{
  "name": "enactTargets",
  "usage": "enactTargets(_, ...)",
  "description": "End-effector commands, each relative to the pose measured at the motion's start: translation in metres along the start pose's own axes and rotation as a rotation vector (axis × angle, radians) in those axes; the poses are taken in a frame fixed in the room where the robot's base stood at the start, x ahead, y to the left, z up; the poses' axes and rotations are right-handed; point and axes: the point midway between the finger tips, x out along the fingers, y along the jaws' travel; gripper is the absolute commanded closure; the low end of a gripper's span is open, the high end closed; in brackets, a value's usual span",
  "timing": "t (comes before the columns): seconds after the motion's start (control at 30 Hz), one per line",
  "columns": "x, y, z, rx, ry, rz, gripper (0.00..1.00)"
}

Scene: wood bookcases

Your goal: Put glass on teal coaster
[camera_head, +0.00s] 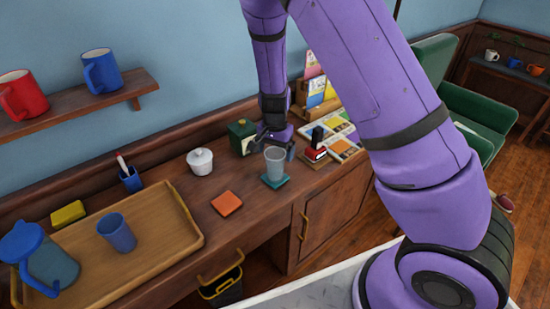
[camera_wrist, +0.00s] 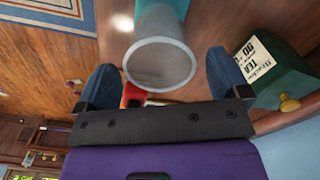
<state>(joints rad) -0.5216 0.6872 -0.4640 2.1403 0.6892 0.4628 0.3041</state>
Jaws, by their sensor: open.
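The grey translucent glass (camera_head: 275,162) stands upright on the teal coaster (camera_head: 269,183), as far as the head view shows. In the wrist view I see the glass's round rim and hollow inside (camera_wrist: 160,65), with the teal coaster (camera_wrist: 160,12) beyond its far end. My gripper (camera_head: 277,143) is just behind the glass and above the desk. In the wrist view its two blue fingers are spread, one on each side of the glass's rim, with gaps between. The gripper is open and holds nothing.
A green tea box (camera_head: 241,137) is close left of my gripper. A red-and-black stamp (camera_head: 316,149) stands close right. A wooden tray (camera_head: 165,250) bears a blue cup (camera_head: 116,232).

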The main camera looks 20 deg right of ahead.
Motion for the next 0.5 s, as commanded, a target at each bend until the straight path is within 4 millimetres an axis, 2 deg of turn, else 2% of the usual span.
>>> enactTargets(0.03,-0.012,-0.002,0.0,-0.002,0.002,-0.005,0.06)
enactTargets(0.2,-0.046,-0.001,0.0,-0.001,0.002,-0.004,0.06)
enactTargets(0.33,-0.066,-0.001,0.0,0.0,0.001,-0.003,0.06)
enactTargets(0.5,-0.081,0.0,0.0,0.0,0.0,-0.001,0.06)
